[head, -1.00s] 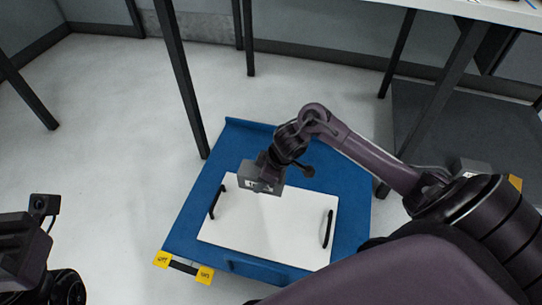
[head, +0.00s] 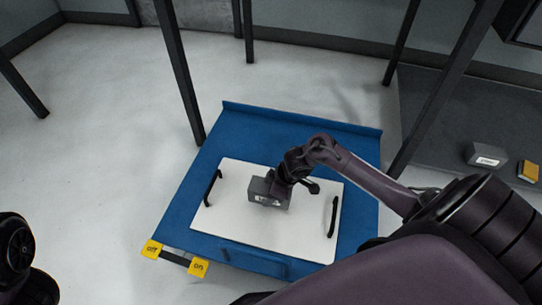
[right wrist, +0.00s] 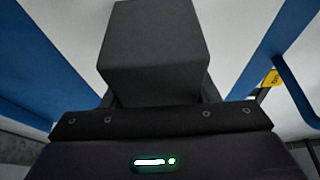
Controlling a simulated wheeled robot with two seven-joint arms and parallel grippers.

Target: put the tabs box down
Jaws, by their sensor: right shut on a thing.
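The grey tabs box (head: 257,188), with a small white label, is in my right gripper (head: 278,185) over the upper middle of a white tray (head: 225,215). The tray has two black handles and lies on a blue cart top (head: 330,130). I cannot tell whether the box touches the tray. In the right wrist view, the dark grey box (right wrist: 155,45) fills the space between the fingers of the right gripper (right wrist: 158,97), which is shut on it. Its label is hidden there. Only a dark part of my left arm shows at the left edge of the head view; its gripper is out of frame.
Yellow "off" (head: 152,249) and "on" (head: 198,267) tags sit at the cart's front left corner. Another grey box (head: 487,155) and a yellow box (head: 528,171) stand on a dark surface at right. Dark table legs rise behind the cart. The tray's front is clear.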

